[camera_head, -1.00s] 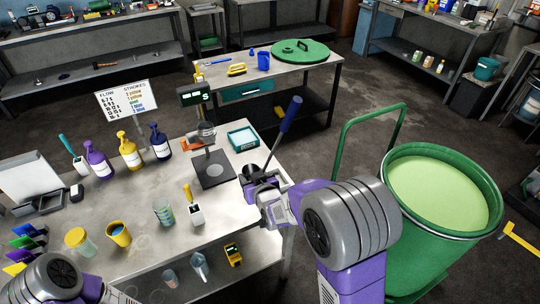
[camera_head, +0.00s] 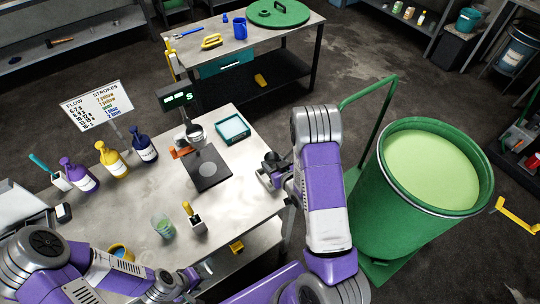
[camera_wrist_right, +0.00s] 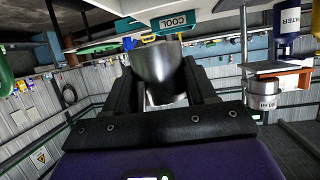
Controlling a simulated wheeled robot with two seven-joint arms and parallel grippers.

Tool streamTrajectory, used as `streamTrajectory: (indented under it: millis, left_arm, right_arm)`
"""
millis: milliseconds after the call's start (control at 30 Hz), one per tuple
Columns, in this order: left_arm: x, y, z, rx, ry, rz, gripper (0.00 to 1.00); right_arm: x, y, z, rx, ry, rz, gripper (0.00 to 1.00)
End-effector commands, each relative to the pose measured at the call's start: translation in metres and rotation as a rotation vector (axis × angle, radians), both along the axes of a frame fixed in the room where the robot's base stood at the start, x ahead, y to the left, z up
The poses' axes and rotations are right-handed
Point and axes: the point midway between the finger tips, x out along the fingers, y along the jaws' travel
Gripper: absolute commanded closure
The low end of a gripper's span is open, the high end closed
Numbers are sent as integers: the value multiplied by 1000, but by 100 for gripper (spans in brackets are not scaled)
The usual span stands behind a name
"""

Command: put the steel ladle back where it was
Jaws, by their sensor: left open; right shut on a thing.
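My right gripper (camera_head: 268,175) is shut at the right edge of the workbench, right of the black scale plate. In the right wrist view a steel ladle bowl (camera_wrist_right: 162,68) stands out between the dark fingers of this gripper (camera_wrist_right: 165,100). The ladle's handle is hidden.
A steel cup (camera_head: 195,135) stands behind the scale plate (camera_head: 208,170). A teal tray (camera_head: 233,128), pump bottles (camera_head: 112,158), a beaker (camera_head: 163,227) and a yellow-handled tool (camera_head: 192,218) are on the bench. A green drum (camera_head: 375,215) of pale green liquid stands right of my right arm.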

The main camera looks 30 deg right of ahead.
Motion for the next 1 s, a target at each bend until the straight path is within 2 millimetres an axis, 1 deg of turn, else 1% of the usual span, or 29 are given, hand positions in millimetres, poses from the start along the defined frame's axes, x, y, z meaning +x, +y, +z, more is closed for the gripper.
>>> streamTrajectory:
  millis: [300, 500, 700, 1000]
  left_arm:
    - [0, 0, -23, 0, 1, 1, 57]
    - [0, 0, -34, 0, 1, 1, 57]
    - [0, 0, -40, 0, 0, 0, 57]
    - [0, 0, -40, 0, 0, 0, 57]
  right_arm:
    - [1, 0, -34, -3, -1, 1, 95]
    - [1, 0, -54, -2, -2, 1, 95]
    - [1, 0, -63, -3, -4, 1, 95]
    - [1, 0, -64, -3, -3, 0, 95]
